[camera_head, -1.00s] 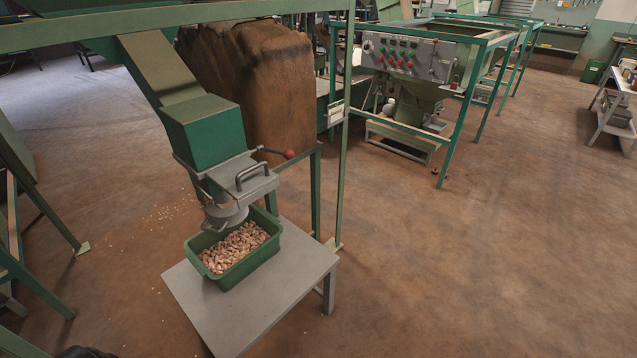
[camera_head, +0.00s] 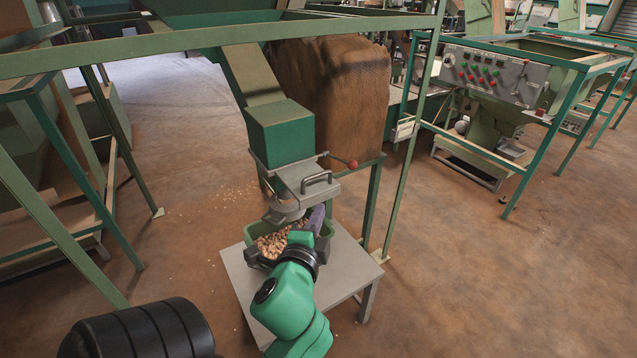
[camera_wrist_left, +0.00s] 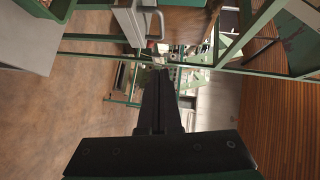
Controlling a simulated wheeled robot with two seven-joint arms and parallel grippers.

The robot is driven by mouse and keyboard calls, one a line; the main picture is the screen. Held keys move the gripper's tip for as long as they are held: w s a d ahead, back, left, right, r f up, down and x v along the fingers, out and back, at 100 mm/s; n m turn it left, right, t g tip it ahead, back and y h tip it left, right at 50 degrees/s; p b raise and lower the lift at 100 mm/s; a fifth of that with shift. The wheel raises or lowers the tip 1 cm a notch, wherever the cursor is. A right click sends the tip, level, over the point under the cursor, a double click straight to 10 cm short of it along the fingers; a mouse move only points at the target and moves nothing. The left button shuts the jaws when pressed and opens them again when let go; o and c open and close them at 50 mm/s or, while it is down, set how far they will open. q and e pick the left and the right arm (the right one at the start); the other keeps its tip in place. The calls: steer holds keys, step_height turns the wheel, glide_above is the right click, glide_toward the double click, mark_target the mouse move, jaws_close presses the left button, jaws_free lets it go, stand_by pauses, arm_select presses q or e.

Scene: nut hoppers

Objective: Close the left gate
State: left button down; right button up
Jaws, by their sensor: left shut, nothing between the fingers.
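The grey metal gate (camera_head: 305,183) with a bar handle (camera_head: 318,179) sits under the green chute box (camera_head: 281,133). Whether it is open or closed I cannot tell. A lever with a red knob (camera_head: 352,163) sticks out beside it. My left gripper (camera_head: 316,216) is just below the gate, in front of the green tray (camera_head: 256,232), and partly hides it. Its dark fingers are together and empty in the left wrist view (camera_wrist_left: 161,76), where the handle (camera_wrist_left: 152,24) shows beyond them near the top. My right gripper is out of view.
Nuts (camera_head: 272,243) fill the tray on a grey table (camera_head: 347,265). Open floor (camera_head: 480,275) lies to the right.

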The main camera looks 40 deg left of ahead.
arm_select(q)
steer(key=p, duration=0.1)
glide_toward(323, 175)
steer(key=w, duration=0.4)
steer(key=shift+w+a+f+p, duration=0.15)
steer(key=shift+a+p, duration=0.15)
steer(key=shift+a, duration=0.15)
steer(key=shift+w+a+f+p, duration=0.15)
steer(key=shift+a+p, duration=0.1)
steer(key=shift+a, duration=0.15)
steer(key=shift+w+a+f, duration=0.1)
steer(key=shift+a, duration=0.45)
steer(key=shift+d, duration=0.1)
